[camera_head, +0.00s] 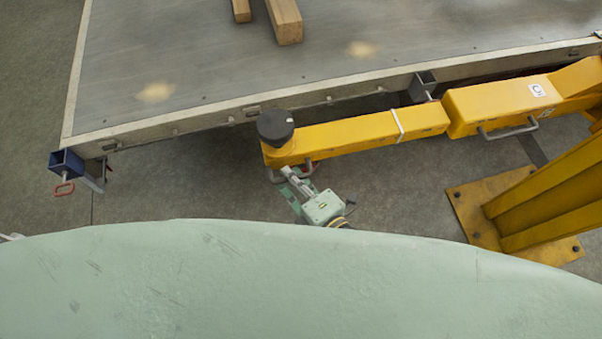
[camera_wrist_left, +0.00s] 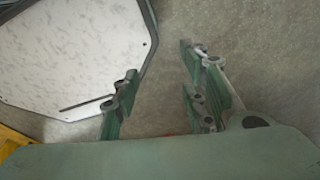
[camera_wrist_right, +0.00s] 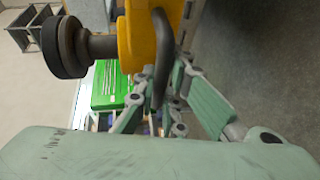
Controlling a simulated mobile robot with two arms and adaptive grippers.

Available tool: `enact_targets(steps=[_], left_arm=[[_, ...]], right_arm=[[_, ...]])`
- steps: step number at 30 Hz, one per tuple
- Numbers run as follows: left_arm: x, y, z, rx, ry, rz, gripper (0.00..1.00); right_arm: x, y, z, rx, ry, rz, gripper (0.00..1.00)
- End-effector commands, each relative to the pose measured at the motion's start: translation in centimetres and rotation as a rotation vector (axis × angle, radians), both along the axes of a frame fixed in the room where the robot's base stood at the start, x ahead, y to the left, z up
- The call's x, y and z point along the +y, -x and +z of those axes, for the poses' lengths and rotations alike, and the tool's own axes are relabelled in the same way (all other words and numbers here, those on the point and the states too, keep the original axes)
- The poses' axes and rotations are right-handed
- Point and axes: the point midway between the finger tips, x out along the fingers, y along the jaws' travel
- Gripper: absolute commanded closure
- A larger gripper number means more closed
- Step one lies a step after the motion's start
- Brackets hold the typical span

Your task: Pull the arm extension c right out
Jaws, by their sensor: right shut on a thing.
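The yellow arm extension c (camera_head: 360,134) juts left out of a thicker yellow sleeve (camera_head: 500,103) with a white label that seems to read C. A black round pad (camera_head: 276,127) tops its free end and also shows in the right wrist view (camera_wrist_right: 62,46). A grey loop handle (camera_wrist_right: 160,62) hangs at that end. My right gripper (camera_head: 292,178) is shut on this handle; in the right wrist view its fingers (camera_wrist_right: 163,82) meet at the handle's lower part. My left gripper (camera_wrist_left: 158,72) is open and empty above the floor, outside the head view.
The trailer frame (camera_head: 250,106) with a grey deck runs behind the arm, with wooden beams (camera_head: 285,20) on it. A yellow post on a bolted base plate (camera_head: 470,222) stands at right. A second handle (camera_head: 508,131) hangs under the sleeve. Left floor is clear.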

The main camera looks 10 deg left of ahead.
Motion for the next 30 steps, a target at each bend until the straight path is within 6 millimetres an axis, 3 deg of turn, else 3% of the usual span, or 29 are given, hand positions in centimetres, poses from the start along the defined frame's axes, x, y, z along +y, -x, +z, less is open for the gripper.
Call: enact_targets(steps=[1,9,10,17,26,30], left_arm=[[0.3,0.2,0.0,0.003,-0.004,0.001,0.60],[-0.1,0.4,0.0,0.005,0.001,0.003,0.60],[-0.2,0.4,0.0,0.006,0.002,0.004,0.60],[-1.3,0.5,-0.1,0.006,0.015,0.004,0.60],[-0.5,0.7,-0.1,0.009,0.006,0.000,0.60],[-0.6,0.6,0.0,0.008,0.007,0.001,0.60]], right_arm=[[0.7,0.4,0.2,0.004,-0.015,0.010,1.00],[0.7,0.5,0.2,0.005,-0.015,0.011,1.00],[0.7,0.5,0.2,0.005,-0.015,0.011,0.89],[0.5,0.3,0.1,0.003,-0.009,0.006,0.71],[0.2,0.3,0.0,0.002,-0.004,0.004,0.71],[-0.8,1.3,0.2,0.004,-0.002,0.003,0.71]])
